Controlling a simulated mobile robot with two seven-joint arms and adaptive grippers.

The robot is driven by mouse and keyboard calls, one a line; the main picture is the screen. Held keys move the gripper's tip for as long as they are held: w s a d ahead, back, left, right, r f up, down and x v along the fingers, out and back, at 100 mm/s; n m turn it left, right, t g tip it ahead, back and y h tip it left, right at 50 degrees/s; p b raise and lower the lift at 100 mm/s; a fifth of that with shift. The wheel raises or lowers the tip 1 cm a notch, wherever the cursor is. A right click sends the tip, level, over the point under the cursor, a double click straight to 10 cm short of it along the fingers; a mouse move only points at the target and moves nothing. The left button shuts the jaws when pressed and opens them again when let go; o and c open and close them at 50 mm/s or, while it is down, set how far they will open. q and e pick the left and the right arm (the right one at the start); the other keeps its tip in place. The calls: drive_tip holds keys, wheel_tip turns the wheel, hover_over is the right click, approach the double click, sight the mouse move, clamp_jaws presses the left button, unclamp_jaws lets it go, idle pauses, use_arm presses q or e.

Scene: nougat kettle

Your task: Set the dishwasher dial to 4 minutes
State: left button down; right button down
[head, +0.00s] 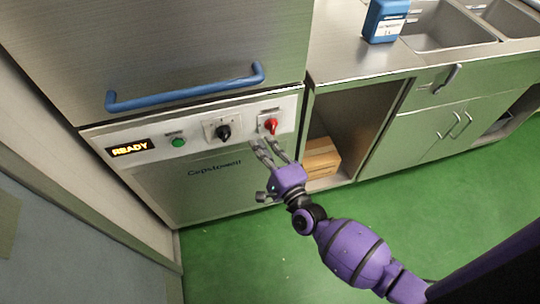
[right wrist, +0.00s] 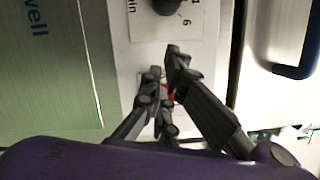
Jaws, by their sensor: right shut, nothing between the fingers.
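The dishwasher's control panel (head: 97,138) carries a black dial (head: 223,132) on a pale plate and, to its right, a red knob (head: 271,125). The black dial also shows at the top edge of the right wrist view (right wrist: 166,6), cut off, with part of its printed scale; its setting cannot be read. My right gripper (head: 261,146) is shut and empty, just below and between the dial and the red knob. In the right wrist view its fingers (right wrist: 163,62) cover most of the red knob (right wrist: 171,95). My left gripper is not in view.
A blue handle (head: 185,93) runs above the panel. A cardboard box (head: 321,158) stands in the open cabinet at right. The green floor is clear.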

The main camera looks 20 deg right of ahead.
sight(234, 123)
drive_tip(key=x, duration=0.3)
drive_tip(key=shift+w+a+r, duration=0.15)
drive_tip(key=shift+w, duration=0.1)
drive_tip(key=shift+s+a+r+p, duration=0.15)
drive_tip(key=shift+a+p, duration=0.2)
drive_tip(key=shift+a, duration=0.25)
drive_tip(key=shift+w+a+r+p, duration=0.1)
drive_tip(key=shift+a+r+p, duration=0.2)
drive_tip(key=shift+a, duration=0.35)
drive_tip(key=shift+s+a, duration=0.1)
drive_tip(key=shift+a, duration=0.25)
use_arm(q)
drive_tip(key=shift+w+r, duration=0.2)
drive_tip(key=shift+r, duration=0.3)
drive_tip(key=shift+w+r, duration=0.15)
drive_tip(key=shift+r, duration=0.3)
use_arm(e)
drive_tip(key=shift+a+f, duration=0.15)
